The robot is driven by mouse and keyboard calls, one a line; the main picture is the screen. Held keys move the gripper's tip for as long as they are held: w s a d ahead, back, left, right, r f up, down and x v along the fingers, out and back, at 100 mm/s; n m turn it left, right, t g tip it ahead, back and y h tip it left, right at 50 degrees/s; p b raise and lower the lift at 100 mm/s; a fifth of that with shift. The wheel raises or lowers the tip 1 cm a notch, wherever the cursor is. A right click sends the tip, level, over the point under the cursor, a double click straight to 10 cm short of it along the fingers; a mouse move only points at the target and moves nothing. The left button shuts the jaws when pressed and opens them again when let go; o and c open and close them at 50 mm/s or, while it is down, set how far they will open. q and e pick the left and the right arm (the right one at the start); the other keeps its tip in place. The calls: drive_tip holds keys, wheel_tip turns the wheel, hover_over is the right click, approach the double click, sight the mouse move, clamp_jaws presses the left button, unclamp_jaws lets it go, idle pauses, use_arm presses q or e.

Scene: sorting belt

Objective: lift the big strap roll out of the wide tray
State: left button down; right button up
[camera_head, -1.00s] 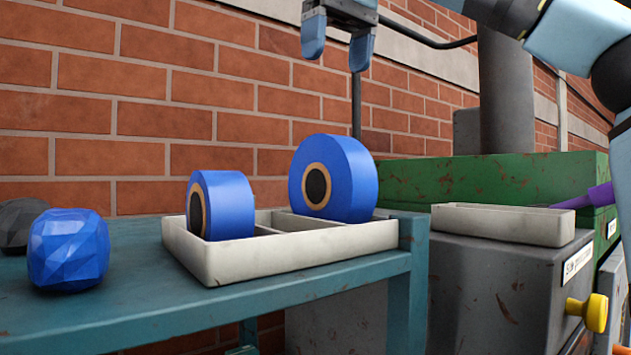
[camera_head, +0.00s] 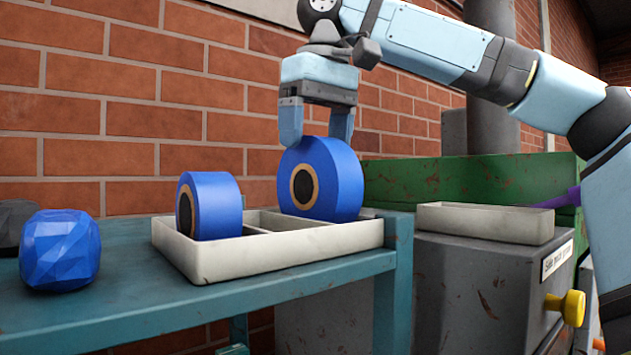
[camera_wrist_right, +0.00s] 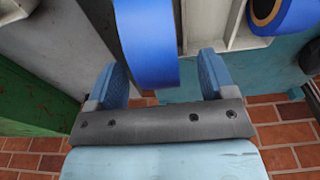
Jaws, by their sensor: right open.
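The big strap roll (camera_head: 335,182) is blue with a tan core ring and stands upright in the right part of the wide tray (camera_head: 290,252), a shallow white tray with a divider. A smaller blue roll (camera_head: 217,205) stands in its left part. My right gripper (camera_head: 316,138) points down at the top of the big roll, open, with one finger on each side. In the right wrist view the big roll (camera_wrist_right: 147,45) lies between the two spread fingers (camera_wrist_right: 165,70), with a gap on the right side. The smaller roll (camera_wrist_right: 285,14) shows at the top right. My left gripper is not seen.
The tray stands on a teal table (camera_head: 190,312). A faceted blue lump (camera_head: 60,250) and a dark lump (camera_head: 14,225) lie at the left. A smaller empty-looking white tray (camera_head: 485,223) sits on a grey box (camera_head: 490,290) with a yellow knob (camera_head: 567,307). A brick wall is behind.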

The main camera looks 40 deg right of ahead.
drive_tip(key=shift+w+d+f, duration=0.15)
drive_tip(key=shift+d+f, duration=0.05)
drive_tip(key=shift+f, duration=0.4)
drive_tip(key=shift+w+d+f, duration=0.15)
drive_tip(key=shift+f, duration=0.4)
drive_tip(key=shift+s+a, duration=0.1)
drive_tip(key=shift+a+r, duration=0.1)
drive_tip(key=c, duration=0.4)
clamp_jaws()
drive_tip(key=shift+r, duration=0.15)
